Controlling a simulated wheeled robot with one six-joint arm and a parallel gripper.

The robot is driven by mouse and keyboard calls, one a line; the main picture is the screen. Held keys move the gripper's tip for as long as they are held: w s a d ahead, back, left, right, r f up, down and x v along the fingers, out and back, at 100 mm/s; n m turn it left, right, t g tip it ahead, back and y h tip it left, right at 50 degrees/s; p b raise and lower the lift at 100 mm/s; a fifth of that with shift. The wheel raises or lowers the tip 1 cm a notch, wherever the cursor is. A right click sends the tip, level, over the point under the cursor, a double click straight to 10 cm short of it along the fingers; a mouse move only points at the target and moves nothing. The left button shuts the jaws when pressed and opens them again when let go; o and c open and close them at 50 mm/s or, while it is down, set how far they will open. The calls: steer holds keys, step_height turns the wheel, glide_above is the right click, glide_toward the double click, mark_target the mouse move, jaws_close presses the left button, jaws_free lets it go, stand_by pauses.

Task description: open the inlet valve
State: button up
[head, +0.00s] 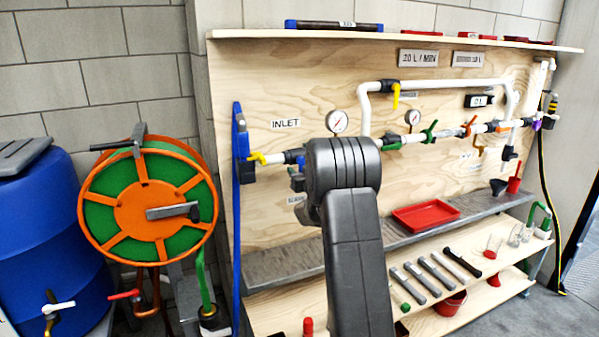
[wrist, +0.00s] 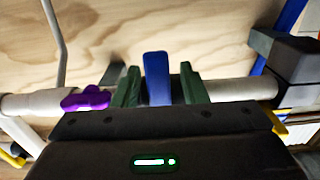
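In the wrist view my gripper (wrist: 160,85) has its two green fingers on either side of an upright blue lever (wrist: 157,75) on a pale pipe (wrist: 225,90). A gap shows at the lever's right side, and the left finger is very close to it. A purple knob (wrist: 85,100) is left of the fingers. In the head view the INLET label (head: 285,123) is on the plywood panel, above a pipe with a yellow handle (head: 257,159). My arm hides most of the gripper and the blue lever there.
Pipes with a green handle (head: 429,132) and an orange handle (head: 469,126) run right of my arm. A red tray (head: 425,215) is on the grey ledge, with tools on the shelf below. A hose reel (head: 147,205) and blue drum (head: 45,245) stand left.

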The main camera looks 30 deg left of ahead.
jaws_close()
steer(key=shift+f+b, duration=0.15)
steer(key=shift+b, duration=0.15)
steer(key=n+b, duration=0.3)
steer(key=w+d+n+b, duration=0.1)
steer(key=b, duration=0.1)
steer(key=shift+w+r, duration=0.1)
steer(key=shift+r, duration=0.15)
jaws_free()
